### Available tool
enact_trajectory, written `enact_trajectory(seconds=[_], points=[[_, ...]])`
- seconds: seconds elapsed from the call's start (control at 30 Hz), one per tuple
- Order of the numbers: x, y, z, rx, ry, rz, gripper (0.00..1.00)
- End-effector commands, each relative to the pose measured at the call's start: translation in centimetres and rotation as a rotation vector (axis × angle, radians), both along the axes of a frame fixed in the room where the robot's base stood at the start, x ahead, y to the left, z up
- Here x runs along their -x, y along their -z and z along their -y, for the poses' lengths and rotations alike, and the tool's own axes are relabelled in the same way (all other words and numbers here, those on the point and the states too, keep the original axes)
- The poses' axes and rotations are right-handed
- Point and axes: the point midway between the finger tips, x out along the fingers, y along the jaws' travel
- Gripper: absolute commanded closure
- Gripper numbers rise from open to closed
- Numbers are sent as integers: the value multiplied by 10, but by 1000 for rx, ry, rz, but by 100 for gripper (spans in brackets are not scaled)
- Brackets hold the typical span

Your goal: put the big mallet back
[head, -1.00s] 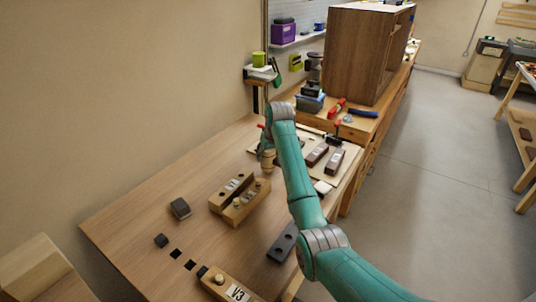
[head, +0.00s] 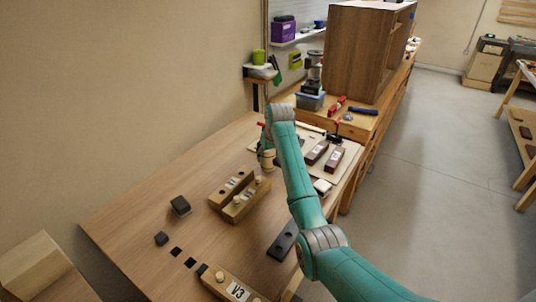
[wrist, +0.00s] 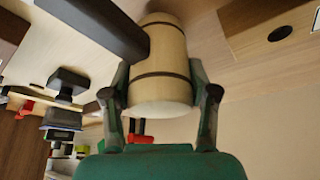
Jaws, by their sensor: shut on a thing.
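The big mallet has a pale barrel-shaped wooden head (wrist: 158,65) with dark bands and a dark square handle (wrist: 98,26). In the wrist view my gripper (wrist: 160,92) has its two fingers on either side of the mallet head and is shut on it. The handle runs off to the upper left there. In the head view the pale mallet head (head: 268,160) shows small beside my arm, over the far part of the bench. My arm hides part of that area, and I cannot tell from the head view whether the mallet touches the bench.
Two pale blocks with holes and pegs (head: 240,197) stand on the bench (head: 140,215). A block marked V3 (head: 232,288) and small dark blocks (head: 180,206) are nearer. Two dark red blocks (head: 334,159) lie on a pale board. A brown cabinet (head: 355,55) stands behind.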

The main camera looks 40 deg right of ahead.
Motion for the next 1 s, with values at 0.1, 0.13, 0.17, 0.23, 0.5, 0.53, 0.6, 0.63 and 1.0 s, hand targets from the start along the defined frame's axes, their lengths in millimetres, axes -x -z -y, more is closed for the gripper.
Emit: enact_trajectory(seconds=[0.1, 0.13, 0.17, 0.23, 0.5, 0.53, 0.6, 0.63, 1.0], points=[[0, 0, 0, 0, 0, 1, 97], [0, 0, 0, 0, 0, 1, 97], [0, 0, 0, 0, 0, 1, 97], [0, 0, 0, 0, 0, 1, 97], [0, 1, 0, 0, 0, 1, 97], [0, 2, 0, 0, 0, 0, 97], [0, 3, 0, 0, 0, 0, 97], [0, 4, 0, 0, 0, 0, 97], [0, 8, 0, 0, 0, 1, 97]])
